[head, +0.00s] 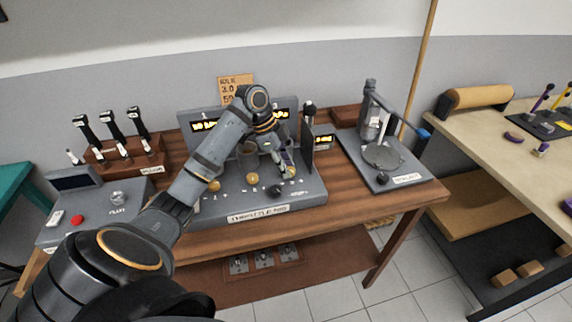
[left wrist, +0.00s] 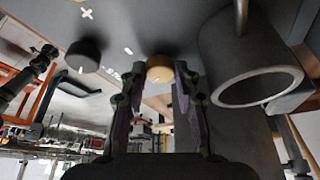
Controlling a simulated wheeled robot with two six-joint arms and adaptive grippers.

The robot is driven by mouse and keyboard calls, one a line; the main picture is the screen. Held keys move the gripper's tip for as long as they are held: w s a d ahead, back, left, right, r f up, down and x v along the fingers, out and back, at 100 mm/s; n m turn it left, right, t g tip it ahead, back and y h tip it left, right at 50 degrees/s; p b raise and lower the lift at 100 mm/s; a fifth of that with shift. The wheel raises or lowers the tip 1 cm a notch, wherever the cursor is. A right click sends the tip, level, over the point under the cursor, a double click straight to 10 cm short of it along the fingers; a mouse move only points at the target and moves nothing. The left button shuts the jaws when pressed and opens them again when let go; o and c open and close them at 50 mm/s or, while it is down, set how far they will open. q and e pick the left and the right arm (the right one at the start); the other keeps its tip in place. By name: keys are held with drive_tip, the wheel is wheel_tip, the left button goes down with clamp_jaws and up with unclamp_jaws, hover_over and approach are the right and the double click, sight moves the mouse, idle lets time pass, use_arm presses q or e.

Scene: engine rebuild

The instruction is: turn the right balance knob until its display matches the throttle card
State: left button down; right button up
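The grey balance console (head: 312,188) stands on the wooden bench, with yellow knobs on its top, one at the left (head: 214,186) and one in the middle (head: 252,178). Its upright panel has a lit left display (head: 204,126) and a right display (head: 281,114), partly hidden by my arm; I cannot read them surely. The orange throttle card (head: 236,88) stands behind, its small print blurred. My left gripper (head: 287,167) is at the console's right side. In the left wrist view its fingertips (left wrist: 161,76) close in on both sides of a yellow knob (left wrist: 160,68).
A black knob (left wrist: 83,54) and a grey cylinder (left wrist: 249,72) flank the gripper. A black-topped lever (head: 308,115) and a small display (head: 324,139) stand right of the console. A lever rack (head: 125,160) is at left, a device with a round plate (head: 382,156) at right.

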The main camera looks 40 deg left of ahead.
use_arm(q)
drive_tip(key=shift+s+r+n+p, duration=0.15)
drive_tip(key=shift+n+p, duration=0.15)
drive_tip(key=shift+p, duration=0.3)
drive_tip(key=n+p, duration=0.2)
drive_tip(key=n+t+y+p, duration=0.1)
drive_tip(key=n+p, duration=0.1)
drive_tip(key=p, duration=0.1)
drive_tip(key=n+t+p, duration=0.1)
drive_tip(key=n+p, duration=0.1)
drive_tip(key=p, duration=0.1)
drive_tip(key=shift+s+d+r, duration=0.1)
drive_tip(key=shift+d+r, duration=0.05)
drive_tip(key=shift+d, duration=0.1)
drive_tip(key=shift+f+n+y+p, duration=0.2)
drive_tip(key=shift+n+y+p, duration=0.4)
drive_tip(key=shift+n+p, duration=0.8)
use_arm(e)
wheel_tip(320, 180, up, 12)
drive_tip(key=shift+w+a+r, duration=0.15)
drive_tip(key=shift+w+r, duration=0.05)
use_arm(q)
drive_tip(key=shift+f, duration=0.1)
drive_tip(key=c, duration=1.3)
unclamp_jaws()
drive_tip(key=shift+o, duration=0.2)
